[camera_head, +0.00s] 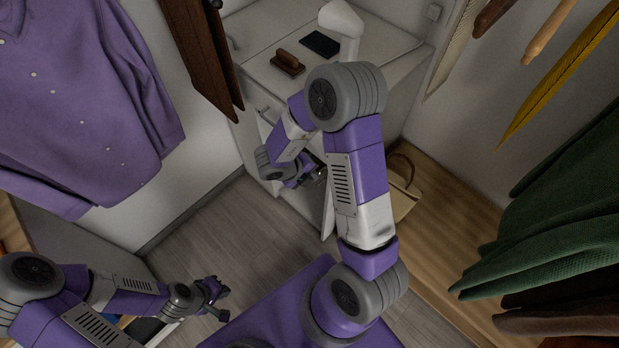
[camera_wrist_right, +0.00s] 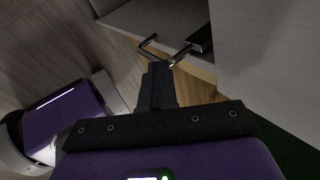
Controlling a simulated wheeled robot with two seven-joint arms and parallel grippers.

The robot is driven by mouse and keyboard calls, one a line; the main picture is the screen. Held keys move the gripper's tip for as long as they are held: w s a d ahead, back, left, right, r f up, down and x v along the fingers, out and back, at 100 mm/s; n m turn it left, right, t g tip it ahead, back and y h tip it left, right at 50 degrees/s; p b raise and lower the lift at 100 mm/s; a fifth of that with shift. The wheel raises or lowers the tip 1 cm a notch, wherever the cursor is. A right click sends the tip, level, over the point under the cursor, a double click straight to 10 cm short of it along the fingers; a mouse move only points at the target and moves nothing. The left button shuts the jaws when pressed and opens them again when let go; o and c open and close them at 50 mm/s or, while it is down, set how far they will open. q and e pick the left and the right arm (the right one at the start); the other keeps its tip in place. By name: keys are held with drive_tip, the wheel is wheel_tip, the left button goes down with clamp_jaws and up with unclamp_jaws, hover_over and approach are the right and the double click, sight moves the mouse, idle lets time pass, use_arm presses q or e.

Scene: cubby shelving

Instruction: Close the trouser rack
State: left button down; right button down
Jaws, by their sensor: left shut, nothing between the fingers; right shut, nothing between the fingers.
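The white cabinet (camera_head: 222,72) stands at the back, with a pale panel (camera_head: 328,212) out from its front beside my right arm. I cannot tell for sure which part is the trouser rack; my arm hides much of the cabinet front. My right gripper (camera_head: 315,174) is at this front, shut and empty. In the right wrist view its shut fingers (camera_wrist_right: 157,72) point at thin metal bars (camera_wrist_right: 180,54) beside a pale panel (camera_wrist_right: 262,60); whether they touch is unclear. My left gripper (camera_head: 218,298) is shut and empty, low at the left, away from the cabinet.
A brown brush (camera_head: 287,63) and a dark flat object (camera_head: 320,43) lie on the cabinet top. A beige bag (camera_head: 404,193) sits on the wooden shelf (camera_head: 450,213) at right. Purple shirt (camera_head: 85,95) and green clothes (camera_head: 560,215) hang at the sides. Grey floor (camera_head: 205,235) is clear.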

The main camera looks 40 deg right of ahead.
drive_tip(key=shift+w+d, duration=0.1)
drive_tip(key=shift+d, duration=0.15)
drive_tip(key=a+f+p+v, duration=0.1)
drive_tip(key=p+v, duration=0.5)
drive_tip(key=v, duration=0.7)
drive_tip(key=shift+a+r, duration=0.15)
drive_tip(key=shift+a, duration=0.55)
